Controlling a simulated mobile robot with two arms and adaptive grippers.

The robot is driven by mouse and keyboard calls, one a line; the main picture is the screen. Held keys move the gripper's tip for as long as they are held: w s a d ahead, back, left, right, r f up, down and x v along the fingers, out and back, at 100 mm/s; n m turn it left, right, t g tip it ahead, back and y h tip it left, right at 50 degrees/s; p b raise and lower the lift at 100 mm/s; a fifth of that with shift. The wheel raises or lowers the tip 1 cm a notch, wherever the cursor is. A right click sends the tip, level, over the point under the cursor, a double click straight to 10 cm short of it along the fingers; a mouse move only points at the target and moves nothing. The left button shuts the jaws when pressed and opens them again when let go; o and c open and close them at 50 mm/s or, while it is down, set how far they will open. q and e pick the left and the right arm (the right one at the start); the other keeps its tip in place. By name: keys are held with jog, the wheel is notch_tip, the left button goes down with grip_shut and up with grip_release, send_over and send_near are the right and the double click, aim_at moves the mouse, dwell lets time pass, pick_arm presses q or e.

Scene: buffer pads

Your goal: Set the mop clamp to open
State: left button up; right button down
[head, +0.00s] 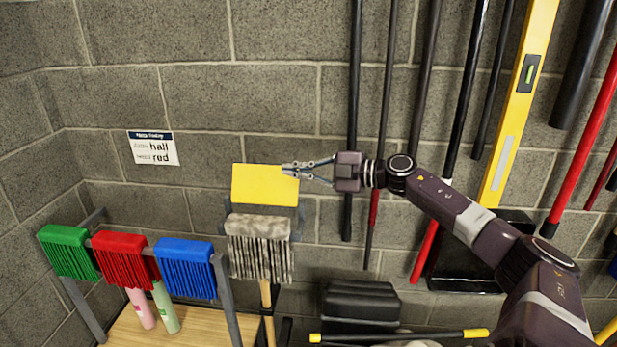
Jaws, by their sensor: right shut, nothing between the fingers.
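A flat yellow plate (255,187), which seems to be the clamp's flap, stands raised above a grey-and-white mop head (262,245) against the block wall. The mop hangs head up, with its wooden handle (267,300) running down below. My right gripper (290,170) comes in from the right, shut and empty. Its fingertips overlap the plate's upper right edge in the head view; I cannot tell whether they touch it. Grey bracket parts show at both sides of the mop head. My left gripper is not in view.
Long poles and a yellow level (520,100) stand at right, behind my arm. A black bin (360,305) is below.

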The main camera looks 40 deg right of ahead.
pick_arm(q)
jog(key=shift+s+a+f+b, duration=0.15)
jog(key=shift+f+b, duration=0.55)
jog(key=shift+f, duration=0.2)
pick_arm(e)
jog(key=s, duration=0.2)
jog(key=s+d+r, duration=0.1)
jog(key=s, duration=0.1)
jog(key=shift+s+d+r, duration=0.1)
